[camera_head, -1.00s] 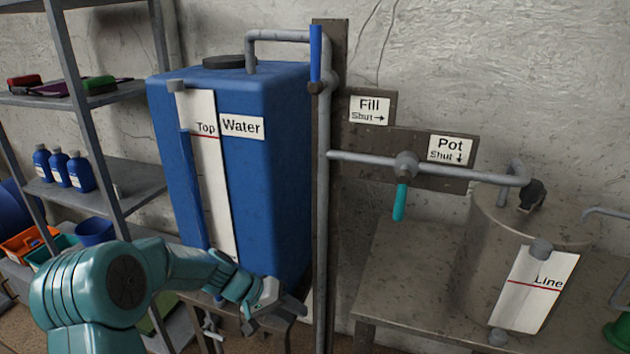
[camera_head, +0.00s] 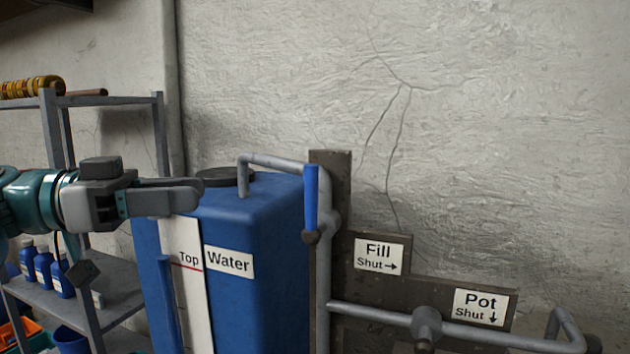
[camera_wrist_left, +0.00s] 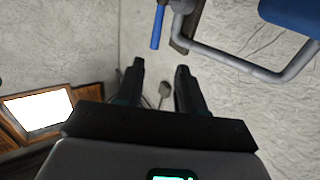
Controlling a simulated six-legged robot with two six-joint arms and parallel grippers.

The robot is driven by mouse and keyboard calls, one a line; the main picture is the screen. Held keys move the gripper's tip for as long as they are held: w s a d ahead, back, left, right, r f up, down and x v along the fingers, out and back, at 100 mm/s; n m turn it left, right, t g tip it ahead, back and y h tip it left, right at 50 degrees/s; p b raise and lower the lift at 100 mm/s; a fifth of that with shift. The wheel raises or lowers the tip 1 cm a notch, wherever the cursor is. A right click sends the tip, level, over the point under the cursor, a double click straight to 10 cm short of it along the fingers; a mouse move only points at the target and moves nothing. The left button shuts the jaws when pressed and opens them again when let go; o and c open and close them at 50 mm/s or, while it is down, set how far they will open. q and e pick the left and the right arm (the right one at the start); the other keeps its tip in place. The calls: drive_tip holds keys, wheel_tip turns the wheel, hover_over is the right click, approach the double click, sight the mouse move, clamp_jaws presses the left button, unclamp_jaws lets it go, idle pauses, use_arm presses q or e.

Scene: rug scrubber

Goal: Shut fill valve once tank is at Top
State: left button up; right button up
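The blue fill valve lever (camera_head: 311,200) points straight up on its pipe; the Fill sign (camera_head: 379,254) beside it reads "Shut" with an arrow to the right. The blue water tank (camera_head: 275,265) has a white gauge strip (camera_head: 195,310) with a red Top line. The blue gauge column (camera_head: 167,295) reaches about that line. My left gripper (camera_head: 198,192) is in front of the tank's upper left, left of the lever and apart from it. In the left wrist view its fingers (camera_wrist_left: 160,85) are spread and empty, with the lever (camera_wrist_left: 158,27) beyond them. My right gripper is out of view.
A grey pipe (camera_head: 275,162) runs from the tank top to the valve. The Pot sign (camera_head: 481,306) and Pot valve (camera_head: 427,322) are lower right. A shelf with blue bottles (camera_head: 62,278) stands left. Space between gripper and lever looks clear above the tank.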

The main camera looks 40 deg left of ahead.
sight(312, 227)
use_arm(q)
drive_tip(key=p+x, duration=0.2)
drive_tip(key=x, duration=0.5)
drive_tip(key=p+x, duration=0.3)
drive_tip(key=x, duration=0.5)
drive_tip(key=shift+d+r+p, duration=0.1)
drive_tip(key=shift+d+p, duration=0.2)
drive_tip(key=shift+d, duration=0.15)
drive_tip(key=shift+d, duration=0.1)
clamp_jaws()
